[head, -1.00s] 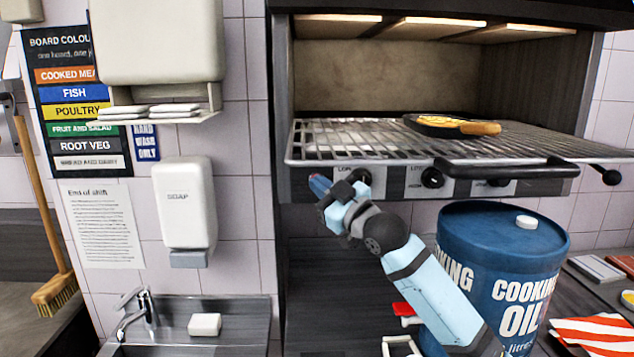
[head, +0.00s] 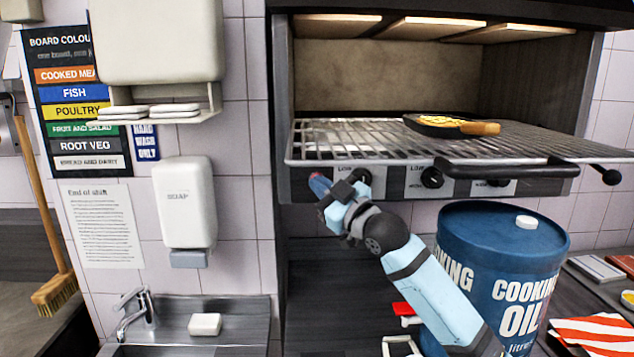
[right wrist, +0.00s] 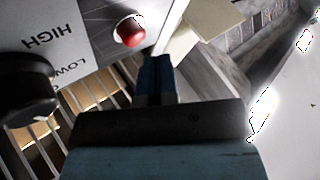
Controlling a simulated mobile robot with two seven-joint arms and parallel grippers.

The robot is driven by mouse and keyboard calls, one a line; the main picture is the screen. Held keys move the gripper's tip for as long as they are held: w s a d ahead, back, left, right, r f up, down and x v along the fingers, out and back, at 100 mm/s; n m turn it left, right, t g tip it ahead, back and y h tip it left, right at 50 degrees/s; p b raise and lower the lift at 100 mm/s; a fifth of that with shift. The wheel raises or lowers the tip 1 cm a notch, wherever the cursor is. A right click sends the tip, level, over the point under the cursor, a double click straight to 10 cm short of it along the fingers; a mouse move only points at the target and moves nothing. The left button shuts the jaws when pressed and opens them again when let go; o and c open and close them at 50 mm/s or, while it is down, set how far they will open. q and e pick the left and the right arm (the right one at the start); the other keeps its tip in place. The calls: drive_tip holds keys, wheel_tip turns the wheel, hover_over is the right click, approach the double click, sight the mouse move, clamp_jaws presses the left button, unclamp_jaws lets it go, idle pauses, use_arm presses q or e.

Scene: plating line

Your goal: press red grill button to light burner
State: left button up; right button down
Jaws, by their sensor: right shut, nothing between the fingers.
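The red grill button (right wrist: 130,31) sits on the pale front panel of the grill, beside a black knob (right wrist: 28,88) with HIGH and LOW markings. My right gripper (head: 321,185) is at the left end of the grill's front panel, below the wire rack. In the right wrist view its blue fingers (right wrist: 154,66) are shut and empty, with the tips close to the button. I cannot tell whether they touch it. In the head view the fingers largely hide the button. My left gripper is not in view.
A pan with a wooden handle (head: 480,128) and food in it sits on the grill rack (head: 350,139). A black handle bar (head: 505,168) juts from the front. A blue cooking oil drum (head: 520,270) stands beside my right arm. A soap dispenser (head: 188,205) hangs left.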

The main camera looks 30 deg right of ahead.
idle(0.7)
drive_tip(key=shift+w+d, duration=0.25)
drive_tip(key=shift+w, duration=0.15)
drive_tip(key=shift+w+d+p, duration=0.25)
drive_tip(key=shift+w+p, duration=0.05)
drive_tip(key=shift+w, duration=0.1)
idle(0.7)
drive_tip(key=shift+s+a, duration=0.1)
drive_tip(key=shift+s, duration=0.05)
drive_tip(key=shift+s+a, duration=0.4)
drive_tip(key=shift+s, duration=0.25)
drive_tip(key=shift+s+a+p, duration=0.2)
drive_tip(key=shift+s+a, duration=0.25)
drive_tip(key=shift+s, duration=0.25)
drive_tip(key=shift+s+a+p, duration=0.2)
drive_tip(key=shift+s+a, duration=0.2)
drive_tip(key=shift+s, duration=0.3)
drive_tip(key=shift+s+a+p, duration=0.2)
drive_tip(key=shift+s+a, duration=0.25)
drive_tip(key=shift+s, duration=0.25)
